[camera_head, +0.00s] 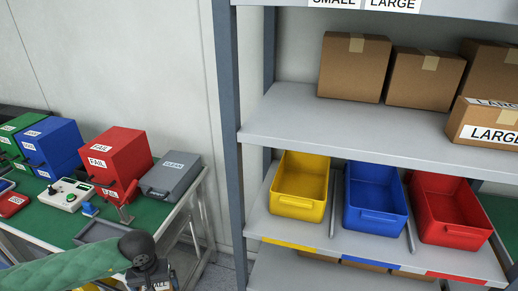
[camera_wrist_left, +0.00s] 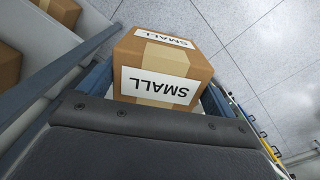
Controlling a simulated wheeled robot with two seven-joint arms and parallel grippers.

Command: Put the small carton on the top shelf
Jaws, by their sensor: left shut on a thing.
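The small carton (camera_wrist_left: 160,75) is brown with tape and white SMALL labels, which read upside down in the left wrist view. My left gripper (camera_wrist_left: 155,92) is shut on it, with a blue-grey finger on each side. The top shelf (camera_head: 440,9) shows only as a front edge with SMALL and LARGE labels, cut off by the picture's top. My right gripper is not in view.
The rack's middle shelf (camera_head: 300,125) holds several brown cartons, one labelled LARGE (camera_head: 485,123). Below are yellow (camera_head: 300,187), blue (camera_head: 375,205) and red (camera_head: 450,210) bins. The rack's upright post (camera_head: 229,100) stands left. A green-topped bench (camera_head: 50,224) holds red and blue boxes.

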